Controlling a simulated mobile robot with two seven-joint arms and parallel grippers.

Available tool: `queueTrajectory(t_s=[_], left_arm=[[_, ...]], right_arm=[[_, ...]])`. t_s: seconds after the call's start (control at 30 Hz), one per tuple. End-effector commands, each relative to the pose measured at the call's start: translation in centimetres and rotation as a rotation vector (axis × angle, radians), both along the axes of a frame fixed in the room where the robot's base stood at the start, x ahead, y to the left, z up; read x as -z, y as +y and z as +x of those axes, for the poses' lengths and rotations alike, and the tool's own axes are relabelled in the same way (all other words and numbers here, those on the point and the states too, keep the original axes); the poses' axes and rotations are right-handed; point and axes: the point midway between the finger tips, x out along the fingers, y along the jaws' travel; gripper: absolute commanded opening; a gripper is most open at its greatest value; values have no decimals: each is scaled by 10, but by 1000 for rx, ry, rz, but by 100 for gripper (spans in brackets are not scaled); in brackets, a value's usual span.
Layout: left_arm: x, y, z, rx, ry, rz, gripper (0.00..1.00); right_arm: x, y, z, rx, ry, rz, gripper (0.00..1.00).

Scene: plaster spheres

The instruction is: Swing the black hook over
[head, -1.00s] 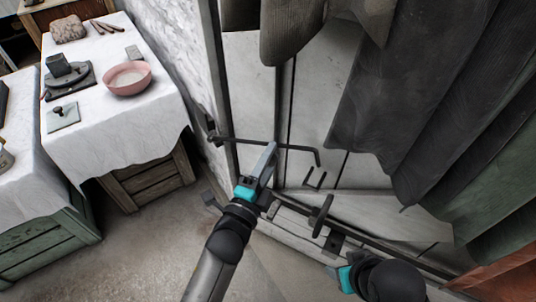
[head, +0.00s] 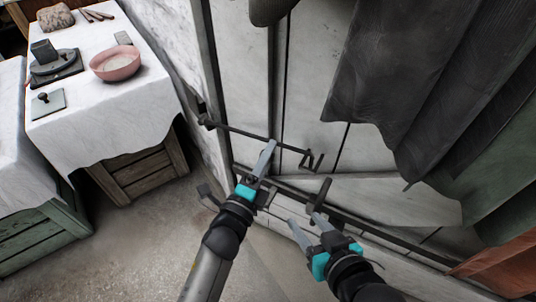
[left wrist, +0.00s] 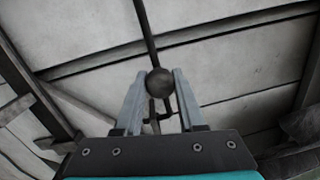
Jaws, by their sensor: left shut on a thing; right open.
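The black hook (head: 240,131) is a long thin rod on the pale plank door. It runs from a mount at the left down to a bent end at the right. That end is at a small black bracket (head: 318,160); I cannot tell whether it sits inside. My left gripper (head: 269,147) is shut on the hook near its middle. In the left wrist view a dark ball (left wrist: 160,82) on the rod shows between the fingers. My right gripper (head: 306,220) is open and empty, below the bracket and close to a dark upright handle (head: 321,193).
A dark rail (head: 375,229) crosses the door below the hook. Dark drapes (head: 420,80) hang at the right. At the left, a table with a white cloth (head: 95,125) holds a pink bowl (head: 115,62). The floor (head: 140,235) in front is clear.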

Motion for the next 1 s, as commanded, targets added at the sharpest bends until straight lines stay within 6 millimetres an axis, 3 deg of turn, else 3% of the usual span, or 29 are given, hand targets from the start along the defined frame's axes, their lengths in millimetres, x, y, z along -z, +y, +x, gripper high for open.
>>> queueTrajectory(t_s=[0.73,0.77,1.0], left_arm=[[7,3,1,-4,-8,32,0],[7,3,1,-4,-8,31,42],[7,2,1,-2,-10,28,69]], right_arm=[[-4,9,2,-5,-75,42,52],[-4,9,2,-5,-75,42,52],[-4,8,3,-5,-75,42,52]])
